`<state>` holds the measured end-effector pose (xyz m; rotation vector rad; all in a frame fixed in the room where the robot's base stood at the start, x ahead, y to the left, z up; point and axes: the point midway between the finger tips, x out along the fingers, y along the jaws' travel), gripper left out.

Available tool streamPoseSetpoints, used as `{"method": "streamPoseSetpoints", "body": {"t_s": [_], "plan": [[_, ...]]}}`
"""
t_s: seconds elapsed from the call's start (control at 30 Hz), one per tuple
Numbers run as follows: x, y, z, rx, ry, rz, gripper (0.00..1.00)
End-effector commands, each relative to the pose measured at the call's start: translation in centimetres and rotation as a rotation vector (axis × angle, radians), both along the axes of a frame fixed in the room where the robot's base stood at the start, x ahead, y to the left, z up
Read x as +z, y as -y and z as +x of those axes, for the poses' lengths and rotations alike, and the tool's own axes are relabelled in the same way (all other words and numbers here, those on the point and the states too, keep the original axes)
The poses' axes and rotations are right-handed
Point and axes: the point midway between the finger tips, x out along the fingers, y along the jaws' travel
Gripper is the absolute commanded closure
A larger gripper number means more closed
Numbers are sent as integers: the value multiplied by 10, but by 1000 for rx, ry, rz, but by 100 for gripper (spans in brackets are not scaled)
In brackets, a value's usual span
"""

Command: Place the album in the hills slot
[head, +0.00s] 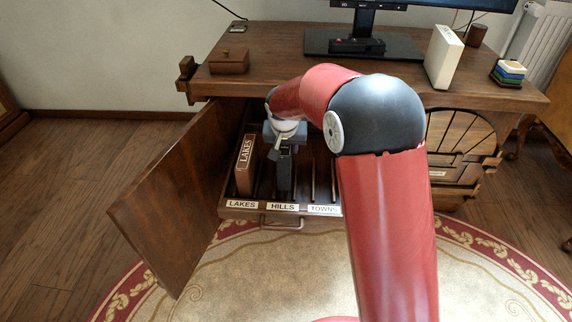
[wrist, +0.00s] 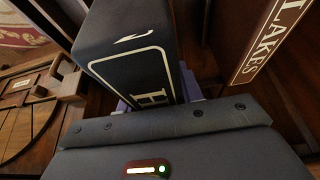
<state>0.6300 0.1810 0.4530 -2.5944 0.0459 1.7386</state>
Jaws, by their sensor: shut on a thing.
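The dark album (head: 285,172) is held upright at the hills slot, in line with the HILLS label (head: 283,207) on the drawer front. I cannot tell whether its lower edge touches the slot floor. My gripper (head: 283,138) is shut on its upper part, partly hidden by my arm in the head view. In the wrist view the album (wrist: 125,45) shows a cream-framed spine with a letter H, the rest of the lettering hidden by the gripper body.
A brown LAKES album (head: 245,165) stands in the lakes slot to the left; it also shows in the wrist view (wrist: 265,45). The towns slot (head: 322,180) looks empty. An open wooden door (head: 170,195) stands left of the drawer (head: 235,213). The desk top (head: 280,80) is above and behind.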

Motion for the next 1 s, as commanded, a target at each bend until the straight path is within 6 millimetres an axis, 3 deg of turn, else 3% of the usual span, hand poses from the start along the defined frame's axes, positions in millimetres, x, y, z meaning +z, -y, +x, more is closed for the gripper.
{"method": "streamPoseSetpoints", "body": {"t_s": [0.33, 0.77, 0.8, 0.93, 1.0], "plan": [[-47, 0, 0, 0, 2, 1, 100], [-55, 0, 1, 1, 4, 2, 100], [-55, 0, 0, 0, 2, 1, 61], [-55, 0, 0, 0, 2, 1, 44], [-54, 0, 0, 0, 2, 1, 42]]}}
